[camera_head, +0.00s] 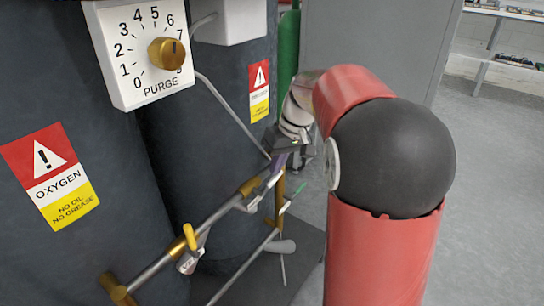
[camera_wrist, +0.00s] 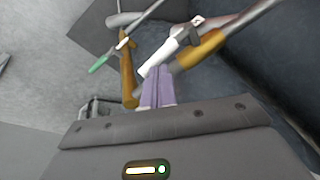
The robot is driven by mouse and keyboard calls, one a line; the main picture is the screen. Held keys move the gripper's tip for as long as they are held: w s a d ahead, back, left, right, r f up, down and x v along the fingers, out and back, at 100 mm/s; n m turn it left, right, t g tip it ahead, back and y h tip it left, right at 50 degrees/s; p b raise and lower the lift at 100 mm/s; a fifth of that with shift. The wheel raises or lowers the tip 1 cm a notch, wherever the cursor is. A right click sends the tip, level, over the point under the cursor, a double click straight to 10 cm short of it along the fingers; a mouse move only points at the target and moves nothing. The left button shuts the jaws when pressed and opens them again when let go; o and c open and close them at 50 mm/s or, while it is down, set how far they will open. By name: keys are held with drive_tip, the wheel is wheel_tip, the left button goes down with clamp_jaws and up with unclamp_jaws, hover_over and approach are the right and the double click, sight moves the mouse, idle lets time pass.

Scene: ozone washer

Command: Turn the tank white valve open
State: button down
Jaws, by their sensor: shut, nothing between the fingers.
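The white valve handle (camera_wrist: 166,53) shows in the wrist view as a slanted white bar beside a brass pipe fitting (camera_wrist: 200,50). My gripper (camera_wrist: 158,72) has its two pale purple fingers shut together with nothing between them. The fingertips lie right by the lower end of the white handle; I cannot tell whether they touch it. In the head view my gripper (camera_head: 274,172) is small beside the brass fitting (camera_head: 250,185) on the pipe, and the white handle is hard to make out there.
A green-tipped handle (camera_wrist: 98,64) sticks out near a brass upright (camera_wrist: 127,75). A yellow-handled valve (camera_head: 190,237) sits lower along the pipe. Dark tanks (camera_head: 60,90) and a PURGE dial box (camera_head: 125,85) stand at left. Open floor (camera_head: 490,190) lies at right.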

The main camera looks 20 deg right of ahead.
drive_tip(key=shift+w+d+f, duration=0.2)
drive_tip(key=shift+d+f, duration=0.2)
drive_tip(key=shift+f, duration=0.35)
drive_tip(key=shift+b, duration=0.3)
drive_tip(key=shift+d+f, duration=0.1)
drive_tip(key=shift+f, duration=0.25)
drive_tip(key=shift+r, duration=0.15)
drive_tip(key=r+p, duration=0.3)
drive_tip(key=r, duration=0.1)
drive_tip(key=shift+w+a, duration=0.2)
drive_tip(key=shift+w, duration=0.15)
drive_tip(key=w+d+r, duration=0.2)
drive_tip(key=d+r, duration=0.4)
drive_tip(key=d, duration=0.1)
drive_tip(key=shift+w+d, duration=0.25)
drive_tip(key=shift+d, duration=0.15)
